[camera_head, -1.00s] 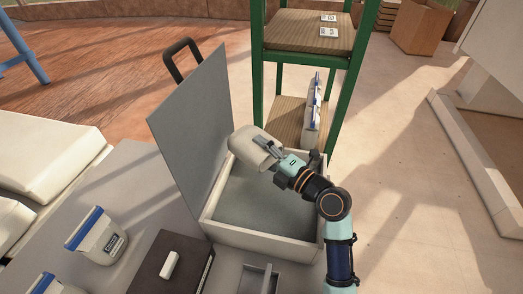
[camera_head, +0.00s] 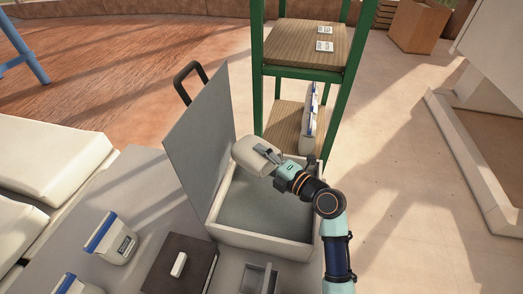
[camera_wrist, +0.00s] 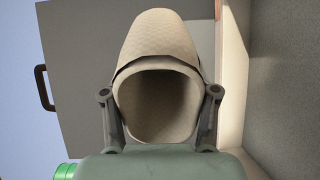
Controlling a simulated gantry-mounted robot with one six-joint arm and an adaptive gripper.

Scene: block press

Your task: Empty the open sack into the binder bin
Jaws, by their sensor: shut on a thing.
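My gripper (camera_head: 270,160) is shut on the open sack (camera_head: 250,153), a pale beige bag held tilted above the bin. In the wrist view the sack (camera_wrist: 160,40) sits between the two fingers (camera_wrist: 160,105), and its dark open mouth faces the camera. The binder bin (camera_head: 262,241) is a pale box with a grey floor below the sack. Its grey lid (camera_head: 200,130) with a black handle stands open on the left side. The bin's visible floor is grey, and I cannot tell whether any powder lies on it.
A green-framed shelf (camera_head: 306,74) with upright blue-topped sacks (camera_head: 310,118) stands behind the bin. Blue-topped sacks (camera_head: 112,240) stand at the front left. A dark box (camera_head: 180,265) and a grey tray (camera_head: 259,278) are in front of the bin.

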